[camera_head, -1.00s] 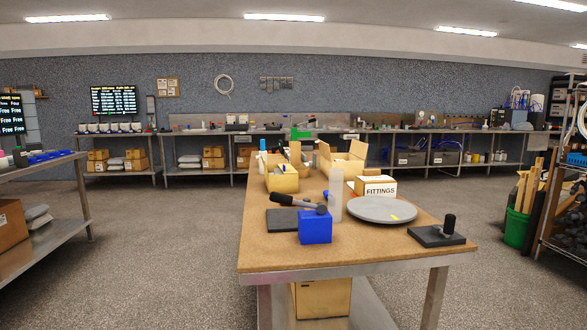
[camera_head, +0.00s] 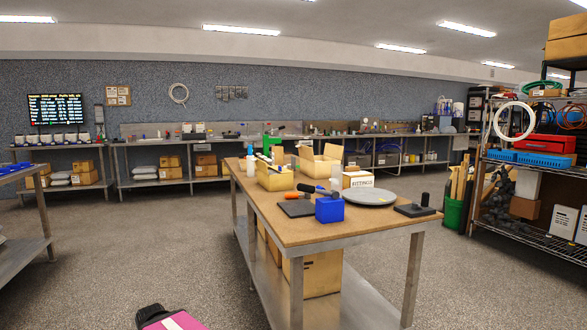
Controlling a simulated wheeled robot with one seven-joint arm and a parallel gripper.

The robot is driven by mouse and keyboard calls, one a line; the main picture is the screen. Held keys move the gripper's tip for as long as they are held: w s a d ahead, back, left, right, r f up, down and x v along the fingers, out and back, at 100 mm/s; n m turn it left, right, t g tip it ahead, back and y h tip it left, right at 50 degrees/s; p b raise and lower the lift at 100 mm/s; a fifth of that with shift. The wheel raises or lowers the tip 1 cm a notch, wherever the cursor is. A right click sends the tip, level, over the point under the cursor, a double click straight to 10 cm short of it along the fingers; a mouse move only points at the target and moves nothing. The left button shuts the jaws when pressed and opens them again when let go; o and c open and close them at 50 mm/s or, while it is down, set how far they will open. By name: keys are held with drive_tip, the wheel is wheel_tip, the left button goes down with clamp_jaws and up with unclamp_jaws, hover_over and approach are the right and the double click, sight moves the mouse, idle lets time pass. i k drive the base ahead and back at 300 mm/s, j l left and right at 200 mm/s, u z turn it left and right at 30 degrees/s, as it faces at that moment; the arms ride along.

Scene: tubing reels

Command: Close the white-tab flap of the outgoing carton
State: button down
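An open cardboard carton (camera_head: 318,165) with raised flaps stands toward the far end of the wood-topped workbench (camera_head: 330,226). Another open cardboard box (camera_head: 276,180) stands nearer and to its left, with items sticking up from it. I cannot tell which of them is the outgoing carton, and no white tab can be made out at this distance. A pink and black part with a white stripe shows at the bottom edge, well short of the bench; it seems to be mine. My gripper's fingers are not in view.
On the bench are a FITTINGS box (camera_head: 357,180), a grey round plate (camera_head: 371,196), a blue block (camera_head: 329,210) and a dark stand (camera_head: 416,210). A wire rack (camera_head: 540,170) stands at right, a green bin (camera_head: 453,214) beside it. The floor left of the bench is clear.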

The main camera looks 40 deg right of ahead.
sight(262, 165)
drive_tip(key=z, duration=1.25)
drive_tip(key=i+j, duration=0.2)
drive_tip(key=j, duration=0.2)
drive_tip(key=i+j, duration=0.15)
drive_tip(key=j, duration=0.25)
drive_tip(key=i+j+z, duration=0.1)
drive_tip(key=j, duration=0.25)
drive_tip(key=i, duration=0.1)
